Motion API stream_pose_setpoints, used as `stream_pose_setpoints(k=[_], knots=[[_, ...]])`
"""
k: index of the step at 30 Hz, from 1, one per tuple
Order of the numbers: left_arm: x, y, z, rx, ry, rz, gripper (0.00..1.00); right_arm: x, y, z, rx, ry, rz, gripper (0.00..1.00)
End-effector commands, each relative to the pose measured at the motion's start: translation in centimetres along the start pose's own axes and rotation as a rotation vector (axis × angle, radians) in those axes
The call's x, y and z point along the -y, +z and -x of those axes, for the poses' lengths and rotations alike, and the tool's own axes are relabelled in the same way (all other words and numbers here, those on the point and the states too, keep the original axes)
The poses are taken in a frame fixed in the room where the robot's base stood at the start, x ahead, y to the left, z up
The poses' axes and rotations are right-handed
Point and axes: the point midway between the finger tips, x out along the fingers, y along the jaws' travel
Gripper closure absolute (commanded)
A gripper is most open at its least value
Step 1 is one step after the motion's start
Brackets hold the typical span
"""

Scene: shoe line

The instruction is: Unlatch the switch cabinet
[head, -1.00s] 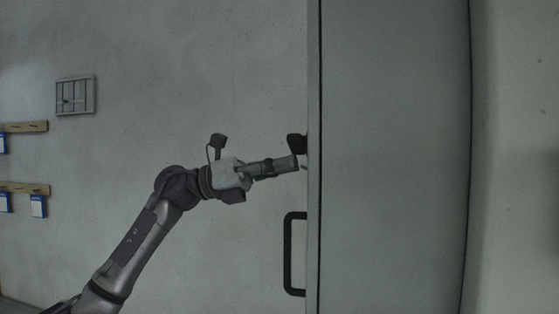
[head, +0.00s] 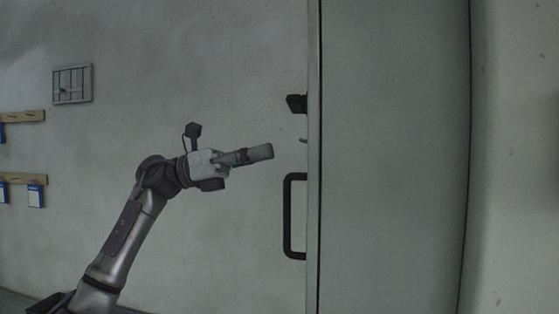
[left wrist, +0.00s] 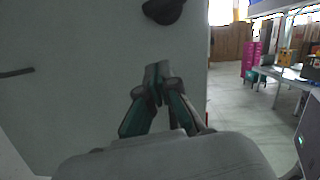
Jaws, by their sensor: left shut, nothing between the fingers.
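The switch cabinet (head: 395,160) fills the right half of the head view, and its front face is seen nearly edge-on. A black latch (head: 296,103) sticks out from that face above a black bar handle (head: 288,215). In the left wrist view, a dark rounded part (left wrist: 163,10) at the top looks like the latch. My left gripper (head: 268,152) is shut and empty, a short gap left of the face and lower than the latch. Its closed fingers (left wrist: 157,72) also show in the left wrist view. My right gripper is not in view.
Wooden wall rails (head: 22,179) with blue-and-white cards and a small wall grille (head: 72,84) are at the far left. The left wrist view shows open floor (left wrist: 235,110) and a table (left wrist: 290,72) at the right.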

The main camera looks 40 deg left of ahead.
Motion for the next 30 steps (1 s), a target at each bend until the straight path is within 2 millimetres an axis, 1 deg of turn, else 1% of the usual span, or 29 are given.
stream_pose_setpoints(k=[1, 3, 6, 9, 14, 30], knots=[[-0.1, -0.5, 1.4, 0.002, 0.002, 0.000, 1.00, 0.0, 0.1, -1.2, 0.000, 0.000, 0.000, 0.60], [-0.1, -0.4, 2.7, 0.001, 0.002, 0.001, 1.00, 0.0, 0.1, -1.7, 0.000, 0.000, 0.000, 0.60], [0.0, -0.2, 4.1, 0.001, 0.001, 0.001, 1.00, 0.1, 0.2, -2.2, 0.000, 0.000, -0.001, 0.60], [0.0, -0.1, 5.0, 0.000, 0.000, 0.002, 1.00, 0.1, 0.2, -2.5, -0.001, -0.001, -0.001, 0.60], [0.1, 0.0, 5.6, 0.000, -0.001, 0.001, 1.00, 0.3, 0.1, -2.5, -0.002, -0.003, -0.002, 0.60], [0.1, 0.0, 5.6, -0.001, -0.001, 0.002, 1.00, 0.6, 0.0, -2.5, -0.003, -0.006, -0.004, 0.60]])
